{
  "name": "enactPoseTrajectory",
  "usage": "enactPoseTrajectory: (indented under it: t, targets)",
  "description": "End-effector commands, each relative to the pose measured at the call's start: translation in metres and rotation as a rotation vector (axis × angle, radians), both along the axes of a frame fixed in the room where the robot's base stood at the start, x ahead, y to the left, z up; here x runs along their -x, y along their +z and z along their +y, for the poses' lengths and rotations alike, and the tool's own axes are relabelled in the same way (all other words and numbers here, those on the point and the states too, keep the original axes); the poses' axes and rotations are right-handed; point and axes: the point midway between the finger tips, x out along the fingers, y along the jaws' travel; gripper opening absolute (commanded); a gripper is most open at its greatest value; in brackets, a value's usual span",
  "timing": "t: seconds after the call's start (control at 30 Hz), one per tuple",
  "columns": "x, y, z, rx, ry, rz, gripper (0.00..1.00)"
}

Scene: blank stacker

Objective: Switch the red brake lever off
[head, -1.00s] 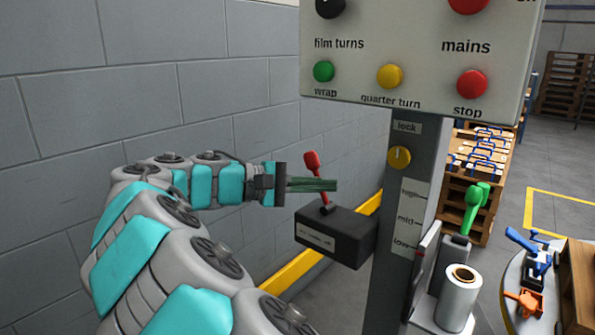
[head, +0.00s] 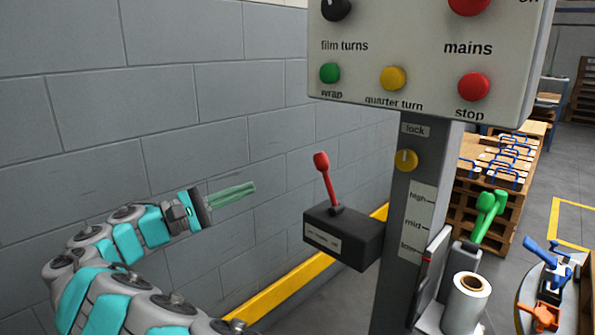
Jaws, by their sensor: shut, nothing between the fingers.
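The red brake lever (head: 328,181) stands up from a dark box (head: 343,237) fixed to the left side of the grey post. The lever leans slightly to the left, with its thick red knob at the top. The box has a pale label whose text is too small to read.
The grey post (head: 395,200) carries a control panel (head: 420,50) with coloured buttons and a yellow lock knob (head: 405,160). A green lever (head: 487,217) and a film roll (head: 465,302) are to the right. A block wall (head: 150,100) stands behind my arm.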

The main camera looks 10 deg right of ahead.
Motion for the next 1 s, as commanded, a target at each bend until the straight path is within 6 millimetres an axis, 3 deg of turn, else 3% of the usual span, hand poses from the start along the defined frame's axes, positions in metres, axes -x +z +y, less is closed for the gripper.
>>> enactPoseTrajectory:
  t: [0.27,0.67,1.0]
  targets:
    - [-0.007,0.005,-0.024,0.000,-0.005,-0.001,0.00]
    - [-0.034,0.016,-0.097,0.000,-0.005,0.000,0.00]
    - [-0.021,0.031,-0.123,-0.002,0.000,-0.002,0.00]
